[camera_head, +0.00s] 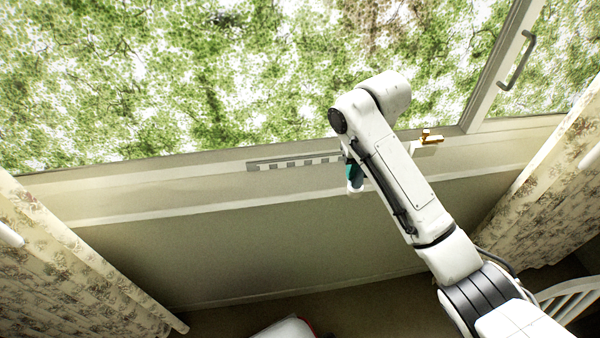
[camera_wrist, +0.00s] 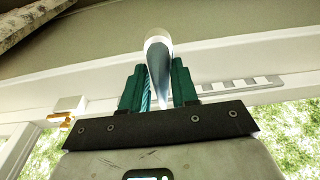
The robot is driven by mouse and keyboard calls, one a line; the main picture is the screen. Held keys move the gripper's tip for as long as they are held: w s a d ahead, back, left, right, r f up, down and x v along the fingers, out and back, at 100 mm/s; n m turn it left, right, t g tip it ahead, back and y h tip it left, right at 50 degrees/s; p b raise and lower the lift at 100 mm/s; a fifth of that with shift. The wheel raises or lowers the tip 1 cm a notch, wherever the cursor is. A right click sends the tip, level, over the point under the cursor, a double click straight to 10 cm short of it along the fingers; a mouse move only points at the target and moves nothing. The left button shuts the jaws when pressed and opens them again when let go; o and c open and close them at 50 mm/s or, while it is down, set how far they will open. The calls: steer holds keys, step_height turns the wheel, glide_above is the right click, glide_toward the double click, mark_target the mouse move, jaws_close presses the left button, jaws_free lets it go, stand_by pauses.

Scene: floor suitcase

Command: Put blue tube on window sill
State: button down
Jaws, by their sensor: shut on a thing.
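My gripper (camera_head: 352,174) has green fingers and is at the front of the pale window sill (camera_head: 180,190). In the wrist view my gripper (camera_wrist: 159,88) is shut on the blue tube (camera_wrist: 158,70), a slim blue-grey tube with a pale rounded end that sticks out beyond the fingertips. The sill (camera_wrist: 225,62) runs behind the tube in that view. In the head view only the pale end of the tube (camera_head: 355,187) shows below the fingers. I cannot tell whether the tube touches the sill.
A grey slotted strip (camera_head: 290,163) lies along the sill left of my gripper. A white block with a brass-coloured piece (camera_head: 430,138) is to the right. Flowered curtains hang at left (camera_head: 70,260) and right (camera_head: 540,190). The left stretch of sill is clear.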

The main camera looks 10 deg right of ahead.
steer(key=s+d+r+p, duration=0.2)
steer(key=d+r, duration=0.6)
steer(key=r, duration=0.1)
steer(key=shift+w+a+f+b, duration=1.15)
steer(key=shift+w+f+b, duration=0.2)
steer(key=shift+w+f, duration=0.75)
steer(key=shift+w+a+f+b, duration=1.25)
steer(key=shift+w+f, duration=0.7)
steer(key=shift+f, duration=0.4)
steer(key=shift+w+a+f+b, duration=1.05)
steer(key=shift+w+f+b, duration=0.35)
steer(key=shift+w+f, duration=0.7)
steer(key=shift+s+f, duration=0.1)
steer(key=shift+f, duration=0.15)
steer(key=c, duration=0.8)
jaws_free()
steer(key=shift+c, duration=0.2)
